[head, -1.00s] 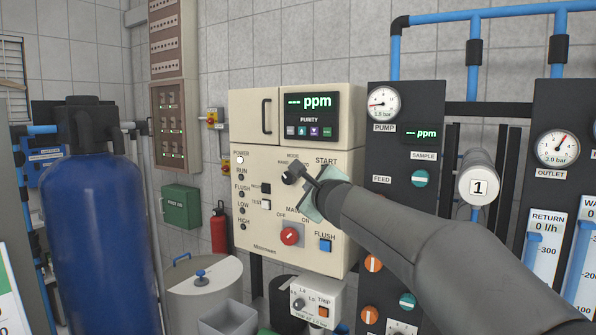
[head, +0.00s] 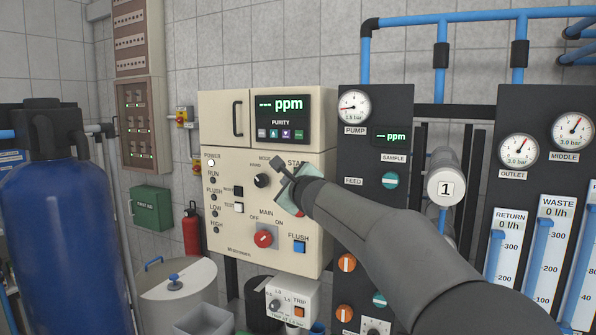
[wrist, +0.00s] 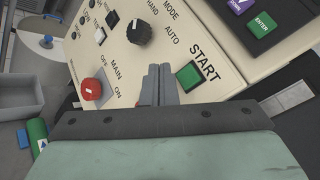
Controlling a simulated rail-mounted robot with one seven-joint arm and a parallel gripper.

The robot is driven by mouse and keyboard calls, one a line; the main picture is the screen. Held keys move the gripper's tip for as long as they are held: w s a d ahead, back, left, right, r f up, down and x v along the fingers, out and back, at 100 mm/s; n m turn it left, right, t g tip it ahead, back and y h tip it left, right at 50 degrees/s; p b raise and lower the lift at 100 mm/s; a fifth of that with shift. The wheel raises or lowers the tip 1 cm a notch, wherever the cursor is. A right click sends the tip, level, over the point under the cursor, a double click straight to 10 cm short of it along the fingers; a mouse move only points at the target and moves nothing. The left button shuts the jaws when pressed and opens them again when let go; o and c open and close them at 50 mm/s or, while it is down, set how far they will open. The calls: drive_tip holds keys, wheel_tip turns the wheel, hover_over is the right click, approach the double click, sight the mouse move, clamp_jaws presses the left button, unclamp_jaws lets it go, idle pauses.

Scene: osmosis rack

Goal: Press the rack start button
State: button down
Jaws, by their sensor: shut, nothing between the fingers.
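The green square start button (wrist: 189,76), labelled START, is on the cream control panel (head: 226,235). In the wrist view it lies just right of my fingertips. In the head view my gripper (head: 279,165) hides the button and covers part of its label. My gripper's two grey fingers (wrist: 156,84) are shut together and empty. They appear in front of the panel between the black mode knob and the start button. I cannot tell whether they touch the panel.
The black mode knob (head: 261,181), red main switch (head: 263,239) and blue flush button (head: 299,247) are close by on the panel. A purity display (head: 281,116) is above. The gauge column (head: 364,140) stands to the right, behind my arm.

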drive_tip(key=shift+w+d+p, duration=0.2)
drive_tip(key=shift+w+d, duration=0.05)
drive_tip(key=shift+w, duration=0.35)
drive_tip(key=shift+w+d+p, duration=0.25)
drive_tip(key=shift+w+d, duration=0.05)
drive_tip(key=shift+w, duration=0.3)
drive_tip(key=shift+w+d+p, duration=0.2)
drive_tip(key=shift+w+d, duration=0.05)
drive_tip(key=shift+w, duration=0.35)
idle(0.7)
drive_tip(key=shift+w+d, duration=0.15)
drive_tip(key=shift+w, duration=0.2)
drive_tip(key=shift+w+d+p, duration=0.2)
drive_tip(key=shift+w+p, duration=0.15)
drive_tip(key=shift+w, duration=0.1)
idle(0.6)
drive_tip(key=shift+s, duration=0.1)
drive_tip(key=shift+s+a+b, duration=0.3)
drive_tip(key=shift+s+b, duration=0.3)
drive_tip(key=shift+s, duration=0.1)
drive_tip(key=shift+s, duration=0.1)
